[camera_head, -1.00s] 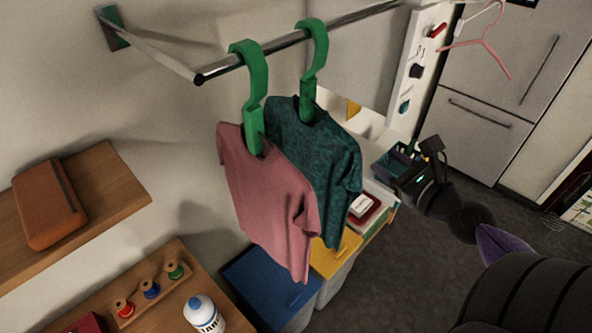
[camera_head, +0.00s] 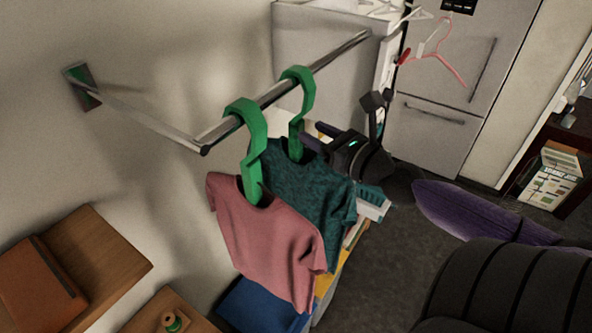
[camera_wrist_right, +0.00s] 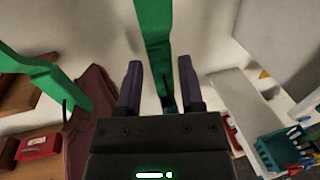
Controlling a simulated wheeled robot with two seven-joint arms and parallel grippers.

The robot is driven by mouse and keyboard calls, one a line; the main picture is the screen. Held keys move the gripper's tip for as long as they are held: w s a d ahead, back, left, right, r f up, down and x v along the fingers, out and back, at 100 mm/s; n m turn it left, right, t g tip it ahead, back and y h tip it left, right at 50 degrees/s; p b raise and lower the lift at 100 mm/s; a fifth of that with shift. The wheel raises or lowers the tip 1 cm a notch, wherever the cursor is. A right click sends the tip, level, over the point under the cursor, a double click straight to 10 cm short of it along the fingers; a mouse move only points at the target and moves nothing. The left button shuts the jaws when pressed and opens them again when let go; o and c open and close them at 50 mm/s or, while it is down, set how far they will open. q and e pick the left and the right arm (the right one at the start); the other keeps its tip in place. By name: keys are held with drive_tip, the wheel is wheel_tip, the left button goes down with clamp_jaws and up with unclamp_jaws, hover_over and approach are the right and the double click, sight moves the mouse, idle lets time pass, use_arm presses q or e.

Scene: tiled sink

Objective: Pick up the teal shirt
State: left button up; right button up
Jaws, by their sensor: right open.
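The teal shirt (camera_head: 312,195) hangs on a green hanger (camera_head: 296,140) from the metal rod, behind the pink shirt (camera_head: 262,240), which partly covers it. My right gripper (camera_head: 317,136) is open just right of the teal shirt's hanger, near its neck above the collar. In the right wrist view the open fingers (camera_wrist_right: 160,75) stand on either side of the green hanger (camera_wrist_right: 155,40), with gaps on both sides. Only a small dark teal patch of the shirt shows there, low between the fingers. My left gripper is not in view.
The rod (camera_head: 290,90) comes out from the wall. The pink shirt's green hanger (camera_head: 252,150) is close on the left. Wooden shelves (camera_head: 95,255) are at the lower left. A blue bin (camera_head: 255,305) lies below. A fridge (camera_head: 450,90) stands behind.

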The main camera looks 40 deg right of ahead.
sight(297, 119)
drive_tip(key=w, duration=0.5)
drive_tip(key=shift+a+r, duration=0.25)
drive_tip(key=shift+a, duration=0.1)
clamp_jaws()
idle(1.0)
